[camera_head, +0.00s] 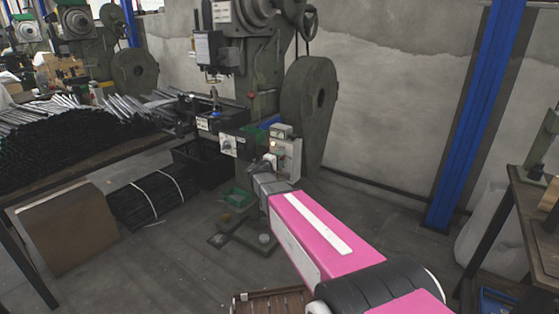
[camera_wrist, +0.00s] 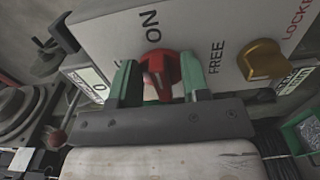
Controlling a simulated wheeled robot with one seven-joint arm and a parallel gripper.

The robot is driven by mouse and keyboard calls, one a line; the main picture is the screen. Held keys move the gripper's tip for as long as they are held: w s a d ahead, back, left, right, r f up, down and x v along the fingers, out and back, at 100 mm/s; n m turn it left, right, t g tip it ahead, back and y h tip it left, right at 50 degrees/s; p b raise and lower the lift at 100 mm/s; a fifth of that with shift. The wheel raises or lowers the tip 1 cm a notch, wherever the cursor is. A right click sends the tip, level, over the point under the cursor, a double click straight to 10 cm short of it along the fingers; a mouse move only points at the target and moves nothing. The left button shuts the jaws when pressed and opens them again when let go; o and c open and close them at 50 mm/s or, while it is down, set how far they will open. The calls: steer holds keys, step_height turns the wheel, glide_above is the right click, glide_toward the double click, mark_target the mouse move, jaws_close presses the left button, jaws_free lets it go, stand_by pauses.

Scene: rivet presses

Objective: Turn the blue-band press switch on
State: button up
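The press (camera_head: 262,68) stands in the middle of the head view, with a grey control box (camera_head: 287,155) low on its right side. Some blue shows beside its column; I cannot tell whether it is the band. In the wrist view, a red switch knob (camera_wrist: 158,68) sits on a light panel below the word ON. My gripper (camera_wrist: 161,82) has its two green fingers apart, one on each side of the red knob. Any contact is hard to see. My gripper also shows at the control box in the head view (camera_head: 268,165), its fingertips unclear.
A yellow knob (camera_wrist: 262,62) marked FREE and LOCKED sits to the right of the red one. A table of dark metal parts (camera_head: 70,135), a cardboard box (camera_head: 60,225) and a black crate (camera_head: 205,160) stand left. A blue post (camera_head: 478,110) rises right.

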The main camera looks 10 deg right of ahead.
steer(key=v, duration=1)
steer(key=shift+s+a, duration=0.25)
steer(key=s+d+f+m+g+y, duration=0.45)
steer(key=s+d+f+g, duration=0.5)
steer(key=s, duration=0.25)
steer(key=s+a+f+m+g+y, duration=0.1)
steer(key=s+f+m+y, duration=0.1)
steer(key=s+y, duration=0.2)
steer(key=s+a+f+m+g+y, duration=0.2)
steer(key=s+f+y, duration=0.1)
steer(key=s, duration=0.4)
steer(key=shift+s+f+y, duration=0.25)
steer(key=shift+s+y, duration=0.15)
steer(key=shift+y, duration=0.25)
